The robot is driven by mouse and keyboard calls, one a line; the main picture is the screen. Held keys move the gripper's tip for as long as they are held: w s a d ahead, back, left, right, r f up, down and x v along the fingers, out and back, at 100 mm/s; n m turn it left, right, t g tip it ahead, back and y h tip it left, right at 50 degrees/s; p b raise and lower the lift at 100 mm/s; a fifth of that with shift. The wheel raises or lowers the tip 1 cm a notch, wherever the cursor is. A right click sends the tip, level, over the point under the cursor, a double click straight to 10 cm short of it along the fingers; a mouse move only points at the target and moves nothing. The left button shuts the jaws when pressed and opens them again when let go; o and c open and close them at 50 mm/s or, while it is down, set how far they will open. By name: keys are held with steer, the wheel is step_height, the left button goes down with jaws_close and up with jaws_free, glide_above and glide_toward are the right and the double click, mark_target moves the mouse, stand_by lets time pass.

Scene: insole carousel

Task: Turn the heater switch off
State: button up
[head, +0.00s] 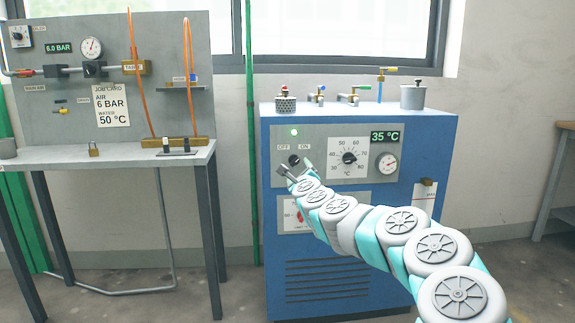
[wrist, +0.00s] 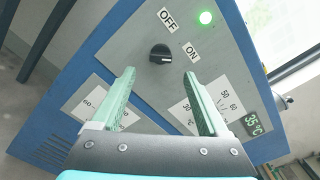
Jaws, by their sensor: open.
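The heater switch is a small black rotary knob (wrist: 160,54) on the grey panel of the blue heater cabinet (head: 360,256). It sits between the OFF label (wrist: 167,19) and the ON label (wrist: 191,51). A green lamp (wrist: 206,18) beside the labels is lit; it also shows in the head view (head: 294,132). Which label the knob points to is hard to tell. My gripper (wrist: 159,73) is open and empty in front of the panel. The knob appears between and just beyond its fingertips, apparently untouched. In the head view my gripper (head: 295,168) partly covers the switch area.
To the right are a temperature dial (head: 348,157), a display reading 35 °C (head: 387,137) and a round gauge (head: 387,163). A lower panel with a red part lies partly behind my arm. A bench with an air board (head: 60,75) stands left, with a gap between.

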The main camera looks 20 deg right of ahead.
mark_target(295, 163)
steer(key=x, duration=0.5)
steer(key=shift+w, duration=0.15)
steer(key=shift+w+d, duration=0.1)
steer(key=shift+w, duration=0.15)
steer(key=shift+w+d+r, duration=0.1)
steer(key=shift+w+d, duration=0.05)
steer(key=shift+w, duration=0.3)
steer(key=shift+c, duration=0.3)
jaws_close()
